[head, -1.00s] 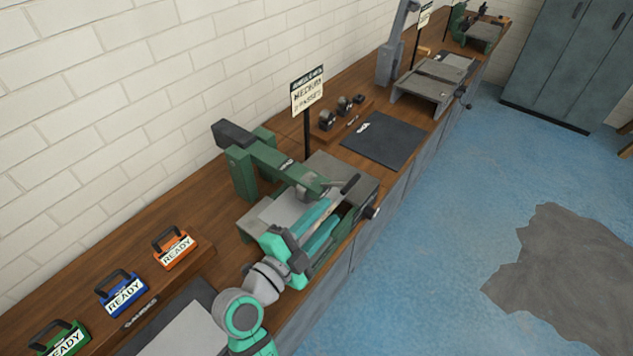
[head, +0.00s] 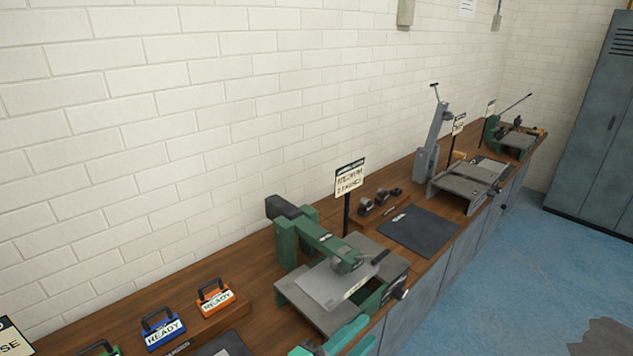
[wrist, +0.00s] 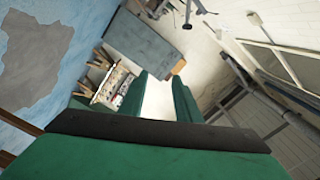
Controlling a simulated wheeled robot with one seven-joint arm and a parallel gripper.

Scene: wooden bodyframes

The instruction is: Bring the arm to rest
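My gripper (head: 360,336) shows only in part at the bottom edge of the head view, in front of the green press. Its two teal fingers are apart. In the wrist view the fingers (wrist: 158,85) also stand apart, with only pale wall showing between them, so it is open and empty. Most of my arm is out of the head view. The green press (head: 315,238) stands on the wooden bench (head: 262,262), with a light grey sheet (head: 330,285) lying on its bed.
A sign (head: 349,178) on a post rises behind the press. A dark mat (head: 418,231) and a grey machine (head: 468,184) lie farther right. Blue floor (head: 500,290) is open at the right.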

